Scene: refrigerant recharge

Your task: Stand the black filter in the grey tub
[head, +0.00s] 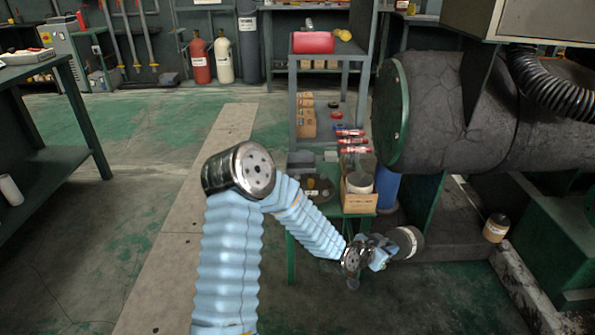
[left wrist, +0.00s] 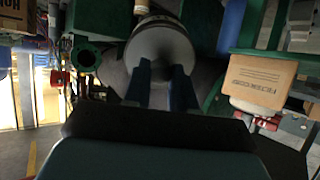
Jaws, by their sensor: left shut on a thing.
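My left gripper (head: 384,252) is low beside the green stand and is shut on a dark cylinder with a pale band, which looks like the black filter (head: 408,242). My right gripper is not in view.
The carton (head: 358,203) stands on the green stand (head: 322,204), near red-capped items (head: 351,141). A large dark tank (head: 435,115) is at the right. Another dark can with a pale label (head: 495,228) stands near its base. The floor at the left is mostly clear.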

